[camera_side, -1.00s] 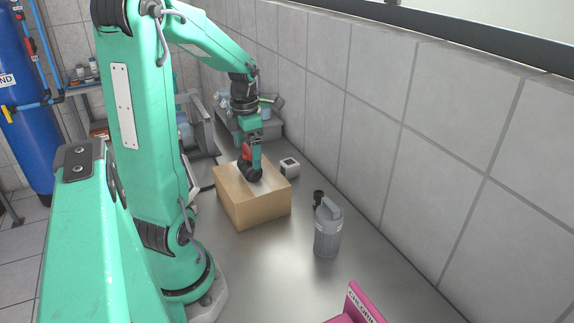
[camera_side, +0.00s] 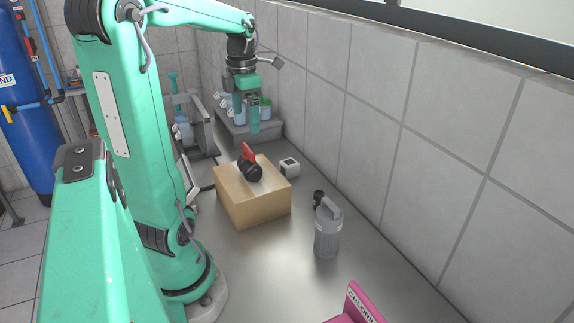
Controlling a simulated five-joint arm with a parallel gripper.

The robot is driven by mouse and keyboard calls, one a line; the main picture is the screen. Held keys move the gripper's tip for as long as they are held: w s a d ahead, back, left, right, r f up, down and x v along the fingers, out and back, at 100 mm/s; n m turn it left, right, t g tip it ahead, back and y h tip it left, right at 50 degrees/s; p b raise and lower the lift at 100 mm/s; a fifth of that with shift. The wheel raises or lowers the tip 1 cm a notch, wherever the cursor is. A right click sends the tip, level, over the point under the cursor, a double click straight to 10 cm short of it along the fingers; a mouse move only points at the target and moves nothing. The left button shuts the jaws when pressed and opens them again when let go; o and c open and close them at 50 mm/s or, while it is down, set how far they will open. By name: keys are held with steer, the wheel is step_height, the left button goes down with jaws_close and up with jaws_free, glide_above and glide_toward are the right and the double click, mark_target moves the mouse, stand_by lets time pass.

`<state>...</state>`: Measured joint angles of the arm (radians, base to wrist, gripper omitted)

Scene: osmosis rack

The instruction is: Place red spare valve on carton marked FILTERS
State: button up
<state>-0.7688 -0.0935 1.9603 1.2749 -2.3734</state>
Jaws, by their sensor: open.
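The spare valve (camera_side: 250,170), with a black body and a red handle, rests on top of the cardboard carton (camera_side: 253,208). The carton stands on the grey metal bench; no FILTERS marking is legible from this side. My gripper (camera_side: 246,125) is open and empty, above and behind the carton, apart from the valve.
A small white box (camera_side: 289,167) sits just behind the carton. A grey stand with bottles (camera_side: 262,108) is at the back. A pink bin (camera_side: 352,308) is at the front. A tiled wall (camera_side: 390,150) runs along the right.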

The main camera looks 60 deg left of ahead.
stand_by(0.4)
steer(key=d+m+t, duration=0.2)
steer(key=d+m, duration=0.9)
steer(key=m, duration=0.7)
steer(key=s+d+f+m+t, duration=0.1)
steer(key=d+m+t, duration=0.2)
steer(key=d+m, duration=0.9)
steer(key=m, duration=0.6)
steer(key=shift+s+t, duration=0.2)
steer(key=shift+t, duration=0.1)
